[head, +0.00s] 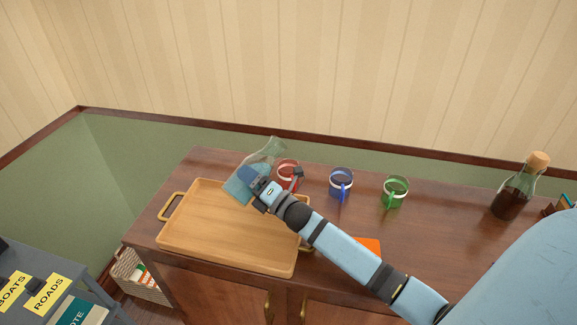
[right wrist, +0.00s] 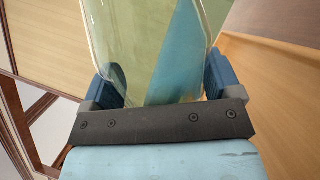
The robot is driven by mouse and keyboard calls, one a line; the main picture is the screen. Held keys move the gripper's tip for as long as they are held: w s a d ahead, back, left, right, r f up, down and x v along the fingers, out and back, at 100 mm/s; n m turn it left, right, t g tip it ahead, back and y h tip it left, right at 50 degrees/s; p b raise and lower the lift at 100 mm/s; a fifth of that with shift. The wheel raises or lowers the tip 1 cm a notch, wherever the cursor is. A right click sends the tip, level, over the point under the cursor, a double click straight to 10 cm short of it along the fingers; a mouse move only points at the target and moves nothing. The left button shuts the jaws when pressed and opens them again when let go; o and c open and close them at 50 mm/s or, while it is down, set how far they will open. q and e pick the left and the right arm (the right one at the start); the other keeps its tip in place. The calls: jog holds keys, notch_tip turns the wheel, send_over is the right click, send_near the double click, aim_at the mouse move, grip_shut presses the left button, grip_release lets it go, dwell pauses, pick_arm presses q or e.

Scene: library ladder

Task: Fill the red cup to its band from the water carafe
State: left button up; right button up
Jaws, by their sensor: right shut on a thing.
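The clear glass carafe (head: 262,160) is held over the tray's back right corner, tilted with its mouth up and to the right. Blue water (head: 238,190) lies in its lower left part. My right gripper (head: 256,184) is shut on the carafe; in the right wrist view the glass (right wrist: 150,40) sits between both blue fingers. The red cup (head: 288,166) with a pale band stands on the cabinet just right of the carafe, partly hidden by my gripper. Its water level cannot be made out, and no stream shows. My left gripper is not in view.
A wooden tray (head: 215,250) with brass handles lies on the cabinet top (head: 450,235). A blue cup (head: 341,178) and a green cup (head: 394,194) stand right of the red one. A corked dark bottle (head: 512,195) is far right. An orange item (head: 369,245) lies behind my arm.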

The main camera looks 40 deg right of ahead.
jog(key=shift+a+r+m, duration=0.1)
jog(key=shift+r+m, duration=0.15)
jog(key=shift+m, duration=0.55)
jog(key=shift+w+d+r+m+t+h+p, duration=0.15)
jog(key=shift+d+m+h+p, duration=0.15)
jog(key=shift+m, duration=0.2)
jog(key=shift+s+d+r+m+t+h+p, duration=0.1)
jog(key=shift+d+m+t+h, duration=0.1)
jog(key=shift+m+h, duration=0.25)
dwell(1.6)
jog(key=shift+m, duration=0.25)
dwell(0.6)
dwell(0.7)
jog(key=shift+m, duration=0.3)
